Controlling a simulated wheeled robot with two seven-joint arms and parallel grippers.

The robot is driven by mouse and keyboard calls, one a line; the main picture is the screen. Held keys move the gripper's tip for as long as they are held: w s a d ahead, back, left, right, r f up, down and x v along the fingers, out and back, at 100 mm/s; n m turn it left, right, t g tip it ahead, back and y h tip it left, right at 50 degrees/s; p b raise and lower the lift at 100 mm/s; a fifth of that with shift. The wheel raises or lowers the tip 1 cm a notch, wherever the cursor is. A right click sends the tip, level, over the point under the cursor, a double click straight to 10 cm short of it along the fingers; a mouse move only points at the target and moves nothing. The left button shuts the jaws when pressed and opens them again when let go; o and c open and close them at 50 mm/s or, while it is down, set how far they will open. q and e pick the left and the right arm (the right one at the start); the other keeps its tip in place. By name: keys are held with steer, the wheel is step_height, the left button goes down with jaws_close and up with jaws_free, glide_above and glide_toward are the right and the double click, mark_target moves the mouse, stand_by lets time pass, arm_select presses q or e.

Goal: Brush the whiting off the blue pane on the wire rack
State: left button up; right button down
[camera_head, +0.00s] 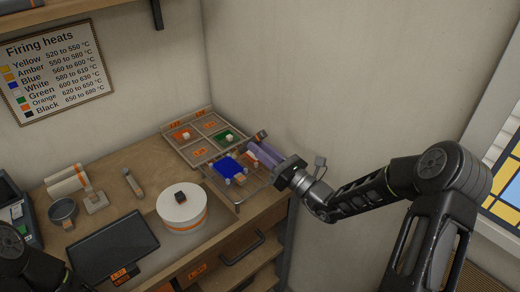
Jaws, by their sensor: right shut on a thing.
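The blue pane (224,168) lies on the wire rack (237,200) at the right end of the bench, with small pale patches or pieces around its edges. My right gripper (262,155) reaches in from the right, low over the rack beside the pane. It is shut on a small tan and brown tool that looks like the brush (239,179); the fingers partly hide it. Whether its bristles touch the pane is too small to tell. Part of my left arm shows at the lower left, but its gripper is out of view.
A sectioned tray (184,151) with orange and green pieces lies behind the rack. A wall rises close behind the tray.

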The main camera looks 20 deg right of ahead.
steer(key=shift+r, duration=0.15)
stand_by(0.4)
step_height(320, 180, up, 11)
steer(key=shift+f, duration=0.1)
stand_by(0.5)
stand_by(0.4)
